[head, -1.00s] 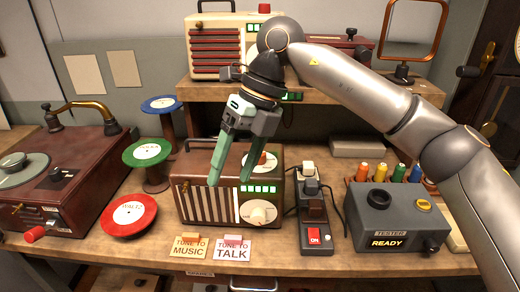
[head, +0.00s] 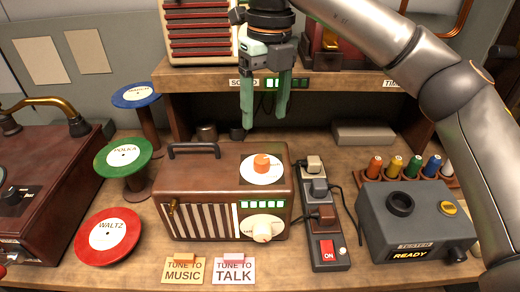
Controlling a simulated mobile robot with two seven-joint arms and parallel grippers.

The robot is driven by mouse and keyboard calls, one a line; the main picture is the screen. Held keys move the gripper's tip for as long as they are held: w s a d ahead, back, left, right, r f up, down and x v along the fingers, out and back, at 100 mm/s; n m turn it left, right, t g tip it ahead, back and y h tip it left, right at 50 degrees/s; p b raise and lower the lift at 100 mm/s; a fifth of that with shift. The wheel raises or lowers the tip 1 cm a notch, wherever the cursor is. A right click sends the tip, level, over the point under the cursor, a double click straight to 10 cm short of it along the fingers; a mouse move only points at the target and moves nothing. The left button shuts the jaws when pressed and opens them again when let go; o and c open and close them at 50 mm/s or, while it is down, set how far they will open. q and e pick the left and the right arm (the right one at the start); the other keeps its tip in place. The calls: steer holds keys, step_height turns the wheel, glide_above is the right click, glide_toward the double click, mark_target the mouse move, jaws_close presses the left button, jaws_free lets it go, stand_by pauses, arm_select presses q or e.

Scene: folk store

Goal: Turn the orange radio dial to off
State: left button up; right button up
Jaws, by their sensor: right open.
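The brown radio (head: 205,185) stands on the bench with a striped front grille. Its orange dial (head: 262,164) sits on a white round plate on the top face, at the right. A cream knob (head: 263,230) is on the front, below a lit row of green lights (head: 264,204). My right gripper (head: 264,118) has green fingers pointing down, open and empty. It hangs above and behind the orange dial, apart from it. The dial's pointer setting is too small to read.
A power strip (head: 325,235) with plugs and a red ON switch stands right of the radio, then a grey tester (head: 415,222). Red (head: 108,236), green (head: 123,157) and blue (head: 136,95) record discs stand left. A shelf (head: 215,84) is behind the gripper.

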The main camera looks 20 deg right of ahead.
mark_target(262, 159)
steer(key=f, duration=1)
steer(key=shift+a+f+p, duration=0.2)
steer(key=shift+f+p, duration=0.1)
steer(key=shift+p, duration=0.05)
jaws_close()
